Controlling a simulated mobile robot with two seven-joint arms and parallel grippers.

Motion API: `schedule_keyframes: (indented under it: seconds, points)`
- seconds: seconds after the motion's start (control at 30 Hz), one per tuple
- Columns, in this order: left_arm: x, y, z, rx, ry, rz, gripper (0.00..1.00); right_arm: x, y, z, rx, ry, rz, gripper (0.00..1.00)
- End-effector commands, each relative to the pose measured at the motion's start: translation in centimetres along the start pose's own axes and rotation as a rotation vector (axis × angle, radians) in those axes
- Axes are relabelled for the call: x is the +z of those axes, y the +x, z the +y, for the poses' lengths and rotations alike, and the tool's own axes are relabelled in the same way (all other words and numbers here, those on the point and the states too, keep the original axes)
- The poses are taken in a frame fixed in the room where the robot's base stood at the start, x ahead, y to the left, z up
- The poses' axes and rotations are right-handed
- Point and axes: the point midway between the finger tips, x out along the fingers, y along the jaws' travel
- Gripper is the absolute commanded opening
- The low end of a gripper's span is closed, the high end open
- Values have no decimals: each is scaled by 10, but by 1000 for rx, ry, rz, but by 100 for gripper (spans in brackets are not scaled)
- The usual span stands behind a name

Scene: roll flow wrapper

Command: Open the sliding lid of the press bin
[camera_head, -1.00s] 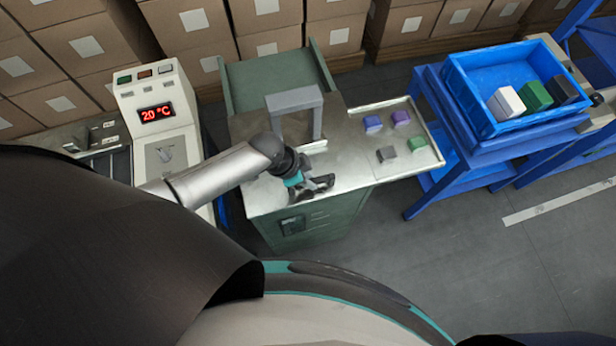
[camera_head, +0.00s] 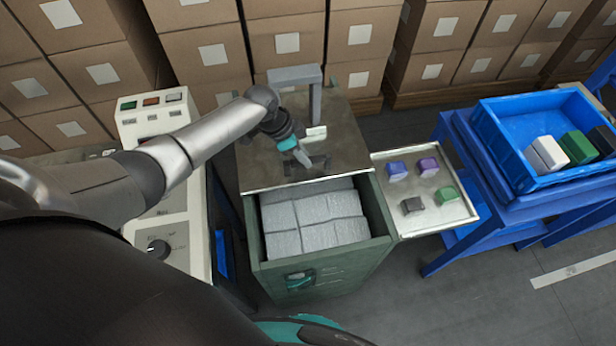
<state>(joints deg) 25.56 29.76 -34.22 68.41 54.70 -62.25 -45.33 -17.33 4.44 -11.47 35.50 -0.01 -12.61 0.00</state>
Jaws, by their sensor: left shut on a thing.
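The press bin (camera_head: 380,210) is a green box with its sliding lid (camera_head: 262,160), a grey metal plate, pushed back toward the boxes. The front part of the bin is uncovered and shows grey wrapped blocks (camera_head: 312,220) packed inside. The lid still covers the rear part. A grey arch (camera_head: 294,76) stands over the plate. My left gripper (camera_head: 304,160) is low over the lid near its front edge, shut on what appears to be the lid's handle, which the fingers mostly hide. My right gripper is not in view.
A tray (camera_head: 446,220) with several coloured blocks adjoins the bin on the right. A blue crate (camera_head: 530,105) with blocks stands on a blue table further right. A white control panel (camera_head: 158,115) stands at left. Stacked cartons (camera_head: 290,42) close off the back. Floor is clear at front right.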

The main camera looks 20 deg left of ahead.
Motion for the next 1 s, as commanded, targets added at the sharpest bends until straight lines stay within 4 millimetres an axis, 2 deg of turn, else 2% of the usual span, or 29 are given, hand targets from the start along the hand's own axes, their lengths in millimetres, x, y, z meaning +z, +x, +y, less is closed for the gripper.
schedule_keyframes:
  seconds: [0.03, 0.2, 0.67, 0.7, 0.93, 1.0]
  points:
    - [2, 3, -7, -4, -1, 0, 0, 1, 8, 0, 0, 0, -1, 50]
    - [2, 2, -18, -2, -1, -2, 0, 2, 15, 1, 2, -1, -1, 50]
    - [1, 0, -22, 0, -1, -3, 0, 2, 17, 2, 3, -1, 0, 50]
    - [1, 0, -22, 0, -1, -3, 23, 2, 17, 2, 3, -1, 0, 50]
    - [1, 0, -21, 1, -1, -2, 49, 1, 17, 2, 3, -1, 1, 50]
    - [1, 0, -21, 1, -1, -2, 52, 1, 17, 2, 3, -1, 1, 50]
